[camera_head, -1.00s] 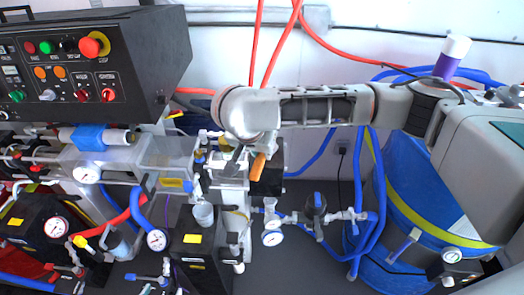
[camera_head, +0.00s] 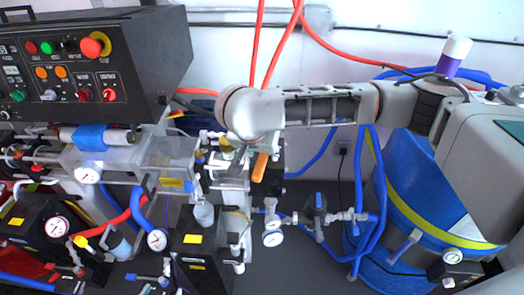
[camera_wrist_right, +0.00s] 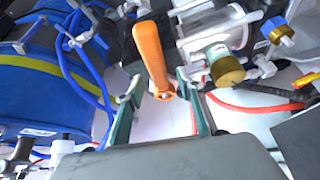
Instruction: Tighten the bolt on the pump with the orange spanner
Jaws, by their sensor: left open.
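The orange spanner (camera_head: 259,167) has its handle hanging at a slant beside the pump unit (camera_head: 230,180) in the head view. In the right wrist view the orange handle (camera_wrist_right: 152,58) is near the fingertips. My right gripper (camera_wrist_right: 160,82) has its two fingers apart, one on each side of the handle's lower end. Whether they touch the handle is unclear. In the head view the arm's wrist partly covers this gripper. The spanner's head and the bolt cannot be made out. My left gripper is not in view.
A black control box (camera_head: 90,65) stands at the upper left. Gauges, valves and pipes crowd the space below it. A blue tank (camera_head: 405,215) with a yellow band stands at the right. Red hoses (camera_head: 285,45) hang down the white wall behind my arm.

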